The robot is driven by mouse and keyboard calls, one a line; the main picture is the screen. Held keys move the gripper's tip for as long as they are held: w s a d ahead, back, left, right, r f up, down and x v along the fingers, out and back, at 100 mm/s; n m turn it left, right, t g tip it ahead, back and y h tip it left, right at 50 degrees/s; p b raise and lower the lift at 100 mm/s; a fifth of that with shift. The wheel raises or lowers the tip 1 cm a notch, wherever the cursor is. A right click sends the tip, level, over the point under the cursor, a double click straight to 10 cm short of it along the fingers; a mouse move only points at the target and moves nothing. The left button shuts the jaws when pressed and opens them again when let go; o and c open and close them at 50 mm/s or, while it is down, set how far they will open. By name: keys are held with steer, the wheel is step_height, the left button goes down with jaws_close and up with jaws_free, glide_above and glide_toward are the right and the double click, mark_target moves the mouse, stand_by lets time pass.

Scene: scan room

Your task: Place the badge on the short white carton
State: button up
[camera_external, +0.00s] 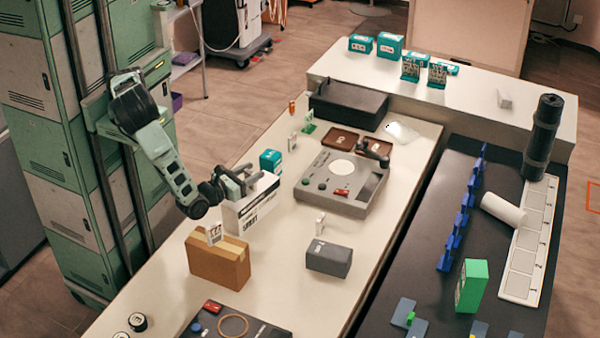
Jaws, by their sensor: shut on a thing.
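The short white carton (255,212) stands on the near part of the pale table, with dark lettering on its front face. My gripper (246,184) is at the carton's upper left part, its fingers close over the top. It is shut on a small pale thing, taken as the badge (252,181), which is mostly hidden by the fingers and blends with the carton. I cannot tell whether the badge touches the carton.
A brown carton (219,262) with a white card (214,234) upright on it stands in front. A dark grey box (329,258) is to the right, with a small white item (320,223) behind it. A teal box (271,161) and a grey device (341,183) stand behind.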

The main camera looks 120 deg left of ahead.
steer(key=shift+f, duration=0.2)
steer(key=shift+f, duration=0.2)
steer(key=o, duration=1)
steer(key=shift+c, duration=0.2)
steer(key=shift+r, duration=0.15)
